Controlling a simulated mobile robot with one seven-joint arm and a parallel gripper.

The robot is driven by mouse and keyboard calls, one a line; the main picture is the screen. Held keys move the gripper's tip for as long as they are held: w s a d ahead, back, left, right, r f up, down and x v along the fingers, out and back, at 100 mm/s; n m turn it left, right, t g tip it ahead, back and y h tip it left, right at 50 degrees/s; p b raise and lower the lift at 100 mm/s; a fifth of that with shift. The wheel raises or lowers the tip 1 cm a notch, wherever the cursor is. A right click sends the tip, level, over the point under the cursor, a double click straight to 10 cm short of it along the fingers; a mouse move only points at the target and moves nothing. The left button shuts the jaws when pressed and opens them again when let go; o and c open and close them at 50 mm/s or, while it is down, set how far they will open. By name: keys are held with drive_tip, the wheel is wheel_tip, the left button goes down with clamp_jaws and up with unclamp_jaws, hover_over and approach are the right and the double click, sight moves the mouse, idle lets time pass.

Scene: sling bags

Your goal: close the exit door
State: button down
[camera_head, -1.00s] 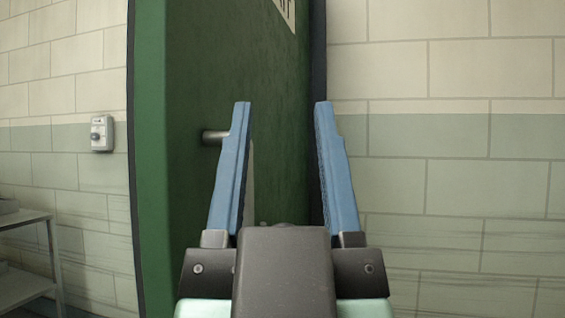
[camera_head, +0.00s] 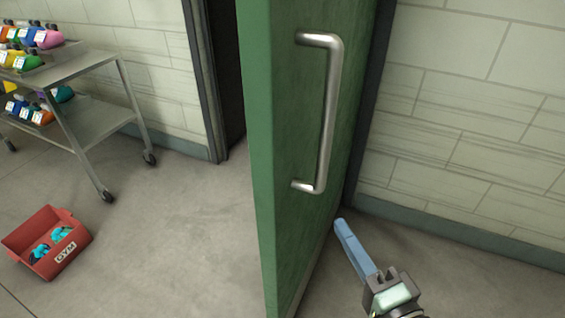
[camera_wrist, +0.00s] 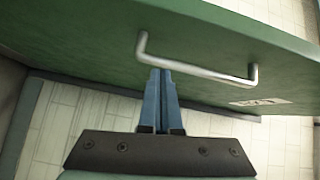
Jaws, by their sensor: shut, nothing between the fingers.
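The green exit door (camera_head: 290,70) stands open, swung out from its dark doorway, with its free edge toward me. A metal bar handle (camera_head: 333,110) is on its right-hand face. The door (camera_wrist: 60,30) and handle (camera_wrist: 200,72) also fill the upper wrist view, with a small sign on the door. My gripper (camera_head: 340,224) is low to the right of the door, on the handle side, below the handle in the head view. Its blue fingers (camera_wrist: 161,72) are together and empty, tips overlapping the handle's edge in the wrist view; contact cannot be told.
The dark doorway (camera_head: 228,80) opens left of the door. A metal cart (camera_head: 85,70) with colourful bags stands at the left wall. A red box marked GYM (camera_head: 48,243) sits on the floor at the left. Floor between box and door is clear; a block wall stands right.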

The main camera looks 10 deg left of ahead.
drive_tip(key=s+m, duration=0.1)
drive_tip(key=s, duration=0.1)
drive_tip(key=p, duration=0.1)
approach(286, 180)
drive_tip(key=w+d, duration=0.1)
drive_tip(key=w, duration=0.4)
drive_tip(key=shift+w+a+f+y, duration=0.1)
drive_tip(key=shift+w+a+y, duration=0.05)
drive_tip(key=shift+a, duration=0.65)
drive_tip(key=shift+w+a+y, duration=0.15)
drive_tip(key=shift+w+a, duration=0.05)
drive_tip(key=shift+a, duration=0.6)
